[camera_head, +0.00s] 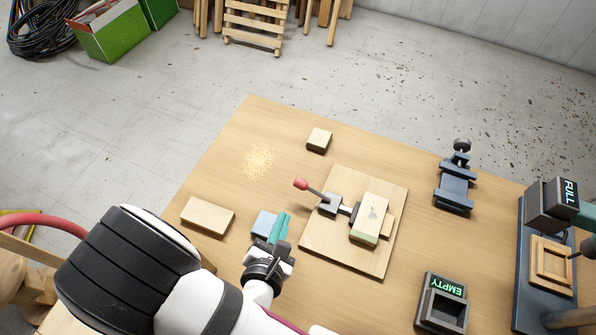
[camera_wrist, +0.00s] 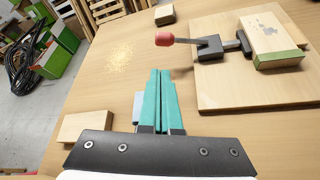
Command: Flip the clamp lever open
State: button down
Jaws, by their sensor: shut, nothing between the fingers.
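The clamp lever is a dark bar with a red knob (camera_head: 300,184), reaching out to the left from the clamp body (camera_head: 330,204). The clamp is on a square wooden board (camera_head: 330,251), and its arm reaches to a wooden block (camera_head: 369,218) with a green edge on that board. In the wrist view the red knob (camera_wrist: 165,39) is ahead of my fingertips, with the lever slanting slightly down to the clamp. My gripper (camera_head: 281,218) has teal fingers, shut and empty. It is apart from the lever, on the near side of the knob. The fingers also show in the wrist view (camera_wrist: 160,73).
Loose wooden blocks lie at the left (camera_head: 208,216) and far side (camera_head: 319,140) of the table. A grey-blue block (camera_head: 263,223) is beside my fingers. A blue vise (camera_head: 455,185), an EMPTY bin (camera_head: 442,303) and a FULL-labelled station (camera_head: 552,205) stand to the right. Sawdust (camera_head: 258,160) lies beyond.

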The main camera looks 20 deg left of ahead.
aim_at(299, 185)
jog(key=x, duration=1)
jog(key=shift+d+r, duration=0.15)
jog(key=shift+r, duration=0.4)
dwell(0.5)
jog(key=shift+d+r, duration=0.25)
jog(key=shift+r, duration=0.25)
jog(key=shift+d+r, duration=0.25)
jog(key=shift+r, duration=0.25)
jog(key=shift+d+r, duration=0.8)
jog(key=shift+r, duration=0.1)
jog(key=shift+d+r, duration=0.45)
jog(key=shift+d, duration=0.25)
